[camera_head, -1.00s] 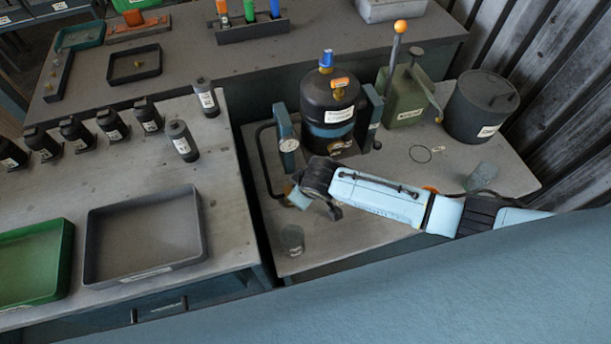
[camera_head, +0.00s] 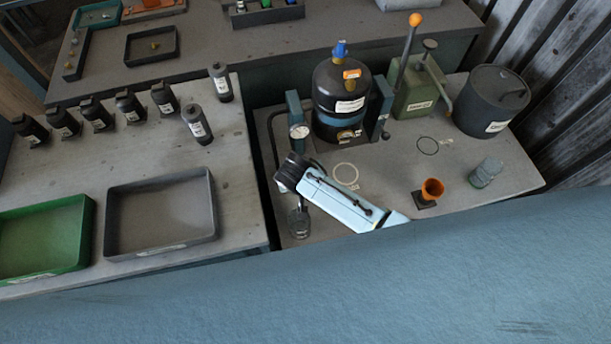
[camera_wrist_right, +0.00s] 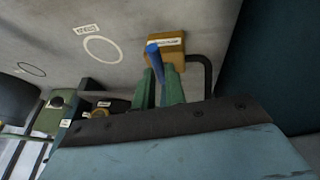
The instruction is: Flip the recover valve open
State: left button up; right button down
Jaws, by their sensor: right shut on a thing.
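The recover valve shows in the right wrist view as a brass-coloured block (camera_wrist_right: 172,46) with a white label and a blue lever (camera_wrist_right: 153,56). A dark hose (camera_wrist_right: 205,68) runs from the block. My right gripper (camera_wrist_right: 160,74) is shut on the blue lever, with its green fingers on either side of it. In the head view my right arm's dark wrist (camera_head: 291,172) is over the front left of the bench, and its fingers and the valve are hidden there. The label is too small to read. My left gripper is not in view.
A black tank (camera_head: 341,95) with a gauge (camera_head: 299,131) stands behind my wrist. A glass jar (camera_head: 299,224) stands close in front of it.

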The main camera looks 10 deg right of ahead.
dwell(0.4)
jog(key=c, duration=1.5)
grip_release()
jog(key=shift+o, duration=0.2)
jog(key=p+v, duration=0.2)
jog(key=v, duration=1.1)
jog(key=shift+r+p, duration=0.2)
jog(key=shift+p, duration=0.15)
jog(key=shift+a, duration=0.1)
